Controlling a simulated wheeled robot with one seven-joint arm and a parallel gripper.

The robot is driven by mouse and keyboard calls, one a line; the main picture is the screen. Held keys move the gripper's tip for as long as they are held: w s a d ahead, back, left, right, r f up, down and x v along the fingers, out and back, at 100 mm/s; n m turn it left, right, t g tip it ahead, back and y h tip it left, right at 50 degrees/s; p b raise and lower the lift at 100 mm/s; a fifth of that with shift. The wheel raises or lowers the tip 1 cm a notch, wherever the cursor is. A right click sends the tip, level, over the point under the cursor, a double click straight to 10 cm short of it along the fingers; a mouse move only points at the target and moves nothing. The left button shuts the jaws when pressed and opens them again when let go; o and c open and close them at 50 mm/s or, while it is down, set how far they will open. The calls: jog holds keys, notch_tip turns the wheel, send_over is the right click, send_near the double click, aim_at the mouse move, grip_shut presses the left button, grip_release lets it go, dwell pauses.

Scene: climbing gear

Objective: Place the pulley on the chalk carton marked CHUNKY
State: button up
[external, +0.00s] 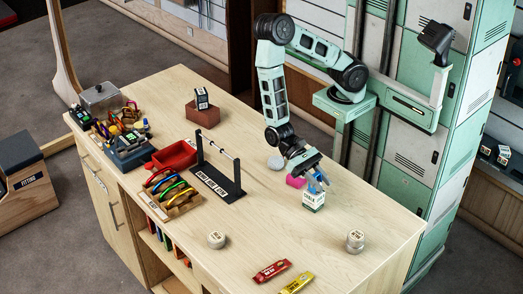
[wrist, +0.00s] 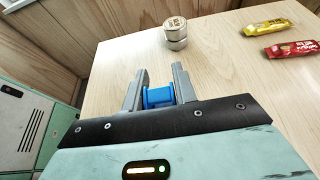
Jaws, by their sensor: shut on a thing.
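My gripper (external: 314,181) is shut on the blue pulley (external: 319,187), low over the right part of the table. In the wrist view the pulley (wrist: 158,96) sits between the two grey fingers (wrist: 161,75). A small white and green carton (external: 313,202) stands upright directly under the gripper in the external view. Its lettering is too small to read for certain. I cannot tell whether the pulley touches its top. The carton is hidden in the wrist view. A black and white carton (external: 201,98) stands on a brown block (external: 203,115) at the back; its label is unreadable.
A pink block (external: 295,181) and a grey round thing (external: 275,162) lie close to the gripper. A black stand with a bar (external: 218,182) is to the left. Round tins (external: 355,241) (external: 216,240) and red and yellow bars (external: 272,271) (external: 297,283) lie in front.

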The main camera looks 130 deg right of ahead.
jog(key=shift+f, duration=0.2)
jog(key=o, duration=1)
jog(key=shift+r, duration=0.15)
